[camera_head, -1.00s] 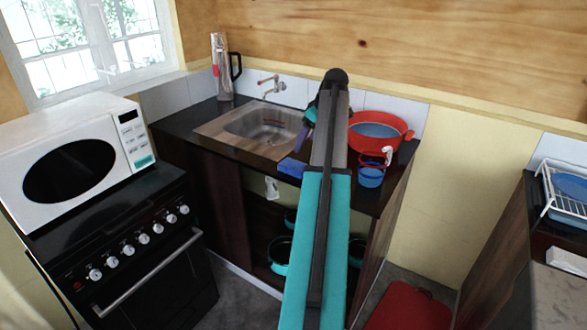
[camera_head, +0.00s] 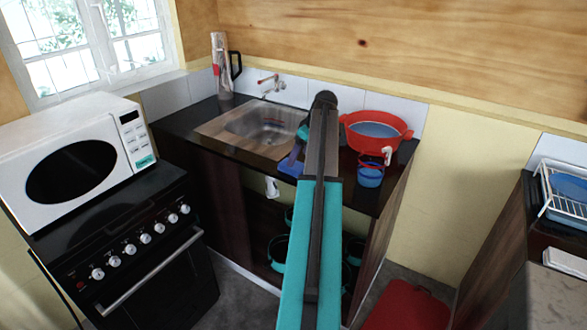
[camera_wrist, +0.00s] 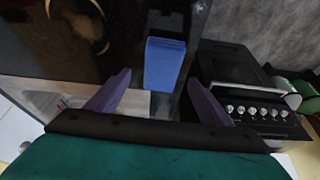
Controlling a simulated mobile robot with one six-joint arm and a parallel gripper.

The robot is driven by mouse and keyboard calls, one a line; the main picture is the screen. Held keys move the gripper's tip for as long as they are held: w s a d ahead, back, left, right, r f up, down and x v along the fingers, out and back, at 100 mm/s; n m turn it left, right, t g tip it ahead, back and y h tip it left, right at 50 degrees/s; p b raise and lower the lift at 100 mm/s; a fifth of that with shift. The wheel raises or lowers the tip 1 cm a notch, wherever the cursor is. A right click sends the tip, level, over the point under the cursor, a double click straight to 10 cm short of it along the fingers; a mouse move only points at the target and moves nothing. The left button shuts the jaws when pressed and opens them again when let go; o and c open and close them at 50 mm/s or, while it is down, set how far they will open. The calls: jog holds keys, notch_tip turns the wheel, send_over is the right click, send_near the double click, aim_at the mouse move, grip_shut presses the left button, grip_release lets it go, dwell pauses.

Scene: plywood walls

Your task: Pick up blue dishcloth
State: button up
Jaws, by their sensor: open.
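The blue dishcloth (camera_head: 291,167) lies folded on the dark countertop, at the front edge just right of the sink. In the wrist view the dishcloth (camera_wrist: 164,63) is a blue rectangle ahead of the fingertips, roughly between their lines. My gripper (camera_wrist: 158,82) is open, with its purple fingers apart and nothing between them. In the head view my gripper (camera_head: 296,148) hangs beside the dishcloth and partly covers it. Whether the fingers touch the cloth cannot be told.
The steel sink (camera_head: 222,128) is left of the cloth. A red pot (camera_head: 402,134) and a small blue bucket (camera_head: 370,178) stand to the right. The stove (camera_head: 135,250) with a microwave (camera_head: 133,171) is at the left. Pots stand on the shelf below.

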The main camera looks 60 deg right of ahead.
aim_at(295, 165)
jog(key=shift+f, duration=0.1)
jog(key=shift+p+x, duration=0.65)
jog(key=shift+x, duration=0.25)
jog(key=shift+p+x, duration=0.45)
jog(key=shift+x, duration=1.2)
jog(key=shift+a, duration=0.15)
jog(key=c, duration=1.1)
jog(key=shift+r, duration=0.25)
jog(key=shift+r+b, duration=0.85)
jog(key=shift+r, duration=0.65)
jog(key=s+a+b, duration=0.1)
jog(key=s+a, duration=0.2)
jog(key=s, duration=0.1)
jog(key=s+a+r+b, duration=0.1)
jog(key=s+a, duration=0.2)
jog(key=a, duration=0.1)
jog(key=s+a+b, duration=0.1)
jog(key=s+a, duration=0.3)
jog(key=shift+s+r+b, duration=0.35)
jog(key=shift+b, duration=0.05)
